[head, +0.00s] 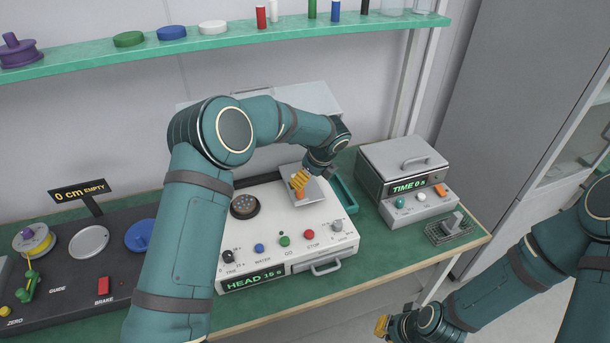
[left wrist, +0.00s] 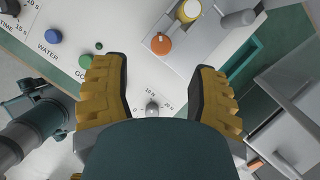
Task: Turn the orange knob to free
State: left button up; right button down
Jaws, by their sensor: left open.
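The orange knob (head: 299,195) sits on a grey plate (head: 313,192) at the back right of the white console. In the left wrist view the round orange knob (left wrist: 161,43) shows beyond the fingertips, with a small lighter mark on its edge. My left gripper (head: 299,179) is just over the plate, its yellow fingers partly hiding the knob in the head view. In the left wrist view the gripper (left wrist: 158,80) is spread wide and empty, apart from the knob. My right gripper (head: 382,326) hangs low in front of the bench; its finger gap is unclear.
The console (head: 285,224) has blue, green and red buttons, dials and a "HEAD 15 s" display. A white-and-yellow round part (left wrist: 188,10) and a grey cylinder (left wrist: 238,19) stand near the knob. A teal tray (head: 343,193) and the "TIME 0 s" box (head: 400,160) lie to the right.

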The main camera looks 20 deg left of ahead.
pick_arm(q)
jog(key=shift+w+a+f, duration=0.2)
jog(key=shift+w+f, duration=0.2)
jog(key=shift+f, duration=0.1)
jog(key=shift+s+x, duration=0.1)
jog(key=shift+x, duration=1.45)
jog(key=shift+s+x, duration=0.15)
jog(key=shift+x, duration=1.4)
jog(key=shift+o, duration=0.3)
jog(key=shift+a, duration=0.1)
grip_shut()
